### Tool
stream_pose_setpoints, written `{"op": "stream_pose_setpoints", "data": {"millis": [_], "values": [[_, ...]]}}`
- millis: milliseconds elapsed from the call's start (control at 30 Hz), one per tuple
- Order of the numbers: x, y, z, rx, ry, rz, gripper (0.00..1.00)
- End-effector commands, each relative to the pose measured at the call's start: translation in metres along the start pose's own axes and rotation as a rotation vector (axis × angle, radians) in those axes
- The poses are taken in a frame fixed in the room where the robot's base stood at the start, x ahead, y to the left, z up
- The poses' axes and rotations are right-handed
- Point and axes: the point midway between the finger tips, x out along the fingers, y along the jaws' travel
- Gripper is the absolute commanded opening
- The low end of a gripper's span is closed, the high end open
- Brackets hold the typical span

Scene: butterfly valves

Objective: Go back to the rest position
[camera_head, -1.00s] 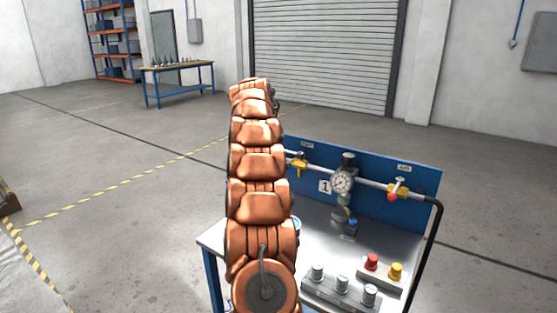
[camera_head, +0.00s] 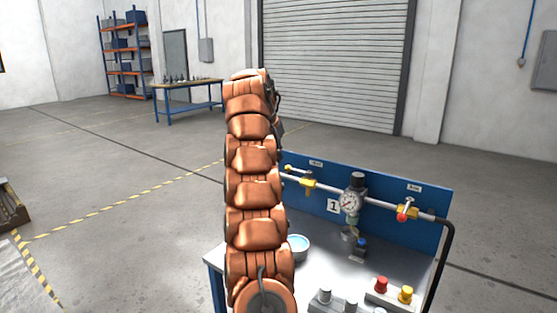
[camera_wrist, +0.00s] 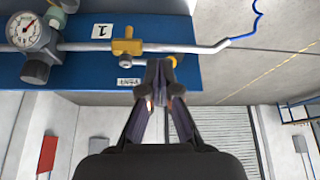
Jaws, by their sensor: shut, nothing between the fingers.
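My gripper (camera_wrist: 163,85) shows in the wrist view at the lower middle, its dark fingers together and empty. In the head view my copper-coloured arm rises in front of the bench, and the gripper cannot be made out clearly. The left yellow valve (camera_head: 308,184) shows just right of the arm, and the right valve (camera_head: 407,210) with a red part sits at the pipe's other end.
A pressure gauge (camera_head: 350,202) stands between the valves. The grey bench top (camera_head: 318,264) holds a bowl (camera_head: 299,246), a red knob (camera_head: 381,284) and a yellow knob (camera_head: 406,294). A worktable (camera_head: 190,85) and shelving (camera_head: 124,60) stand far back. The floor left of the bench is open.

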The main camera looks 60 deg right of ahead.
Motion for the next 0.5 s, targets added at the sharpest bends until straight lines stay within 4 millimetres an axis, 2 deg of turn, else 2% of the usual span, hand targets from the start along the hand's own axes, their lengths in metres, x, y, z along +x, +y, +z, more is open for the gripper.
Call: {"op": "stream_pose_setpoints", "data": {"millis": [500], "values": [[-0.0081, -0.0015, 0.0012, -0.005, -0.001, -0.003, 0.00]]}}
